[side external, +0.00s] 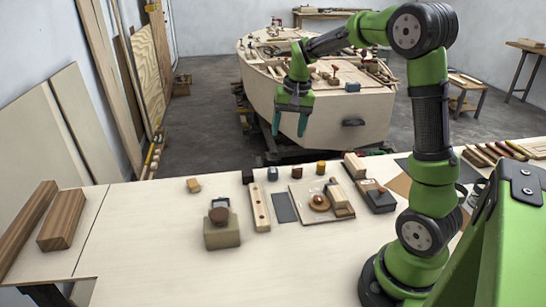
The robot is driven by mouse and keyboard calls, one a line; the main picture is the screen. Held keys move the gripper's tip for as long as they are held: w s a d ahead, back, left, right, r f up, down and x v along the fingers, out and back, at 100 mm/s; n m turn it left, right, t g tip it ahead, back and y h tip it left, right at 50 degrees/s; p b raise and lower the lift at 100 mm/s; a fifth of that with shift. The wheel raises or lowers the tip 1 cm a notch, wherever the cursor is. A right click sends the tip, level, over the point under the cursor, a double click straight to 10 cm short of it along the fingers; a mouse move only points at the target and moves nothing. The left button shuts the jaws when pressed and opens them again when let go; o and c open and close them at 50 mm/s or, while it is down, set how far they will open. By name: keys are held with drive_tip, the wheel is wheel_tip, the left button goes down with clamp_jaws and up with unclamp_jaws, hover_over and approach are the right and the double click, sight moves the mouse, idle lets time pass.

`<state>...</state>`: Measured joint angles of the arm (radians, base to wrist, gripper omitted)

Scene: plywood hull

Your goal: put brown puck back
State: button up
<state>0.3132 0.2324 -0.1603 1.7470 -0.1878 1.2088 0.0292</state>
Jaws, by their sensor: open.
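A dark brown round puck (218,216) sits on top of a beige block (222,236) near the middle of the bench. A small dark piece (221,203) shows just behind the puck; I cannot tell whether they touch. A lighter brown round disc (319,203) with a pale centre lies on a thin square board (332,215) to the right. My gripper (289,127) hangs high above the far side of the bench, fingers pointing down, open and empty. It is well apart from the puck, up and to the right of it in the picture.
A pale strip with holes (260,207) and a dark flat plate (284,207) lie right of the block. Several small blocks line the back, including a dark one (247,177). A dark sanding-type block (377,197) stands farther right. The bench's left front is clear.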

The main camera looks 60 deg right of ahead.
drive_tip(key=s+a+r+n+t+y, duration=0.1)
drive_tip(key=s+a+r+n+t, duration=0.1)
drive_tip(key=s+a, duration=0.5)
drive_tip(key=s+a+r+n+t, duration=0.3)
drive_tip(key=s+a, duration=0.5)
drive_tip(key=a, duration=0.5)
drive_tip(key=shift+r+n+y, duration=0.35)
drive_tip(key=shift+n+y, duration=0.05)
drive_tip(key=shift+n, duration=0.2)
